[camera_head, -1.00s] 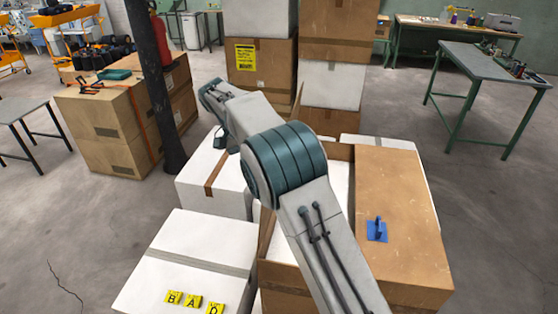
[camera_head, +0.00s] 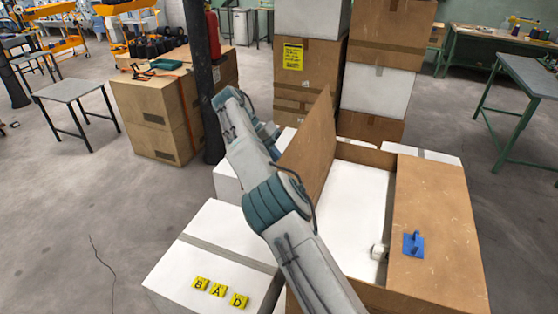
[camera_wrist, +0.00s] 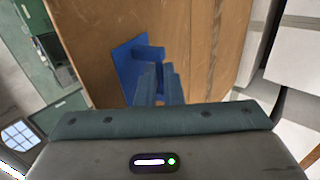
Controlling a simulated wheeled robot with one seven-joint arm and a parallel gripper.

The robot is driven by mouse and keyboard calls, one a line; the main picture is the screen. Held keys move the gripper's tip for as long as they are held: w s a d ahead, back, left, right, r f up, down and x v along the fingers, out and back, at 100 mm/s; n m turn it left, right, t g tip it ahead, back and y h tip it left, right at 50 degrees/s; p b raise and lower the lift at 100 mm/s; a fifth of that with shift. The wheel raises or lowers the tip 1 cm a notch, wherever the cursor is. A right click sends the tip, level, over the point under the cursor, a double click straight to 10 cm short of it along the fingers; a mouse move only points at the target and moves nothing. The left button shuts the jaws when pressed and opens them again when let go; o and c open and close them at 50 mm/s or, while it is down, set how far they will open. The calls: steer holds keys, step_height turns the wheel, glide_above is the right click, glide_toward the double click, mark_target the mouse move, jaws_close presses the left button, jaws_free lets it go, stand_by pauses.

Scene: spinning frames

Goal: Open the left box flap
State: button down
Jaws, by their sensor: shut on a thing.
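The large cardboard box has its left flap (camera_head: 312,140) raised, standing up and leaning outward at the box's left side. The right flap (camera_head: 440,215) lies flat and shut, with a blue handle (camera_head: 413,244) on it. In the wrist view the left flap (camera_wrist: 205,50) fills the middle, with its own blue handle (camera_wrist: 128,62). My gripper (camera_wrist: 158,82) is shut on this handle. In the head view my gripper (camera_head: 268,134) is at the flap's outer side, partly hidden by my arm and the flap.
The box's white interior (camera_head: 352,215) shows, with a small pale part (camera_head: 378,252) near the right flap. A white box (camera_head: 215,255) with yellow letter tags stands at the left. Stacked boxes (camera_head: 375,95) and a dark post (camera_head: 200,80) stand behind.

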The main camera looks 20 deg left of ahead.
steer(key=shift+f, duration=0.65)
steer(key=c, duration=1.6)
jaws_free()
steer(key=shift+w+d, duration=0.1)
steer(key=shift+o, duration=0.2)
steer(key=shift+a+r, duration=0.2)
steer(key=shift+r, duration=0.05)
steer(key=shift+d, duration=0.1)
